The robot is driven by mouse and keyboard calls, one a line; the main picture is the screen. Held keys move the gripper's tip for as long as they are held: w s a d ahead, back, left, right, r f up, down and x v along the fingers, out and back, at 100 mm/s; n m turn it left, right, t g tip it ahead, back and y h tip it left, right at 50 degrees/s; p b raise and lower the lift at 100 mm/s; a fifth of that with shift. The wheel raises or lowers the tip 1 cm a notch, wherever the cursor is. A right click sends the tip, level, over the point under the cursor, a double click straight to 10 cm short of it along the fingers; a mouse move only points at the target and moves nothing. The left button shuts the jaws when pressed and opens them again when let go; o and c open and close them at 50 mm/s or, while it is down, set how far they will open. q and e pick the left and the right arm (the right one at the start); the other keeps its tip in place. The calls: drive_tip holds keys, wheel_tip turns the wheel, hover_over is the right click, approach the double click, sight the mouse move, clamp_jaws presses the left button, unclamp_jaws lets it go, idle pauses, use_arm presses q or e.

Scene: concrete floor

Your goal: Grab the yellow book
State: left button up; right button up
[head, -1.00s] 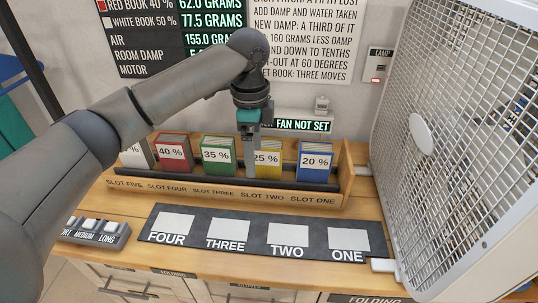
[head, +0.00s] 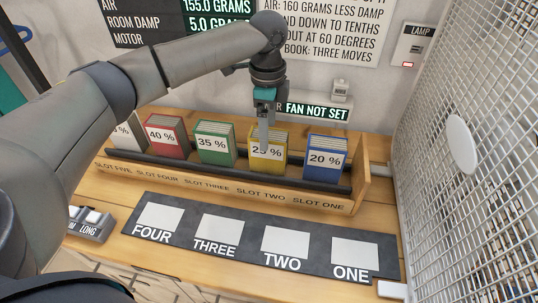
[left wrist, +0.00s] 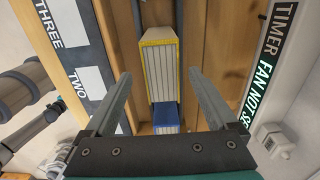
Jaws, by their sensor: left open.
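The yellow book (head: 268,154) stands upright in slot two of the wooden rack, its "25 %" label partly hidden by my left gripper. My left gripper (head: 264,146) points down over it in the head view. In the left wrist view the yellow book (left wrist: 160,70) lies ahead between the two spread, empty fingers of my left gripper (left wrist: 159,84), and neither finger visibly touches it. My right gripper is not in view.
The wooden rack (head: 229,194) also holds blue (head: 325,160), green (head: 214,143), red (head: 166,136) and white (head: 128,132) books. A dark mat (head: 323,257) with numbered white pads lies in front. A large white grille (head: 478,150) stands at right. A button box (head: 90,223) is at left.

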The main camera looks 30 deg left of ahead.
sight(269, 153)
use_arm(q)
drive_tip(key=shift+f, duration=0.55)
wheel_tip(269, 153, down, 5)
drive_tip(key=shift+w+b, duration=0.1)
drive_tip(key=shift+b, duration=0.7)
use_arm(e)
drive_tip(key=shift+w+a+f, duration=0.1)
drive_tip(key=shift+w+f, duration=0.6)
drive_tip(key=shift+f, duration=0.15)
use_arm(q)
drive_tip(key=shift+c, duration=0.3)
clamp_jaws()
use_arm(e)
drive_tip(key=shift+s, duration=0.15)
use_arm(q)
drive_tip(key=shift+r, duration=0.1)
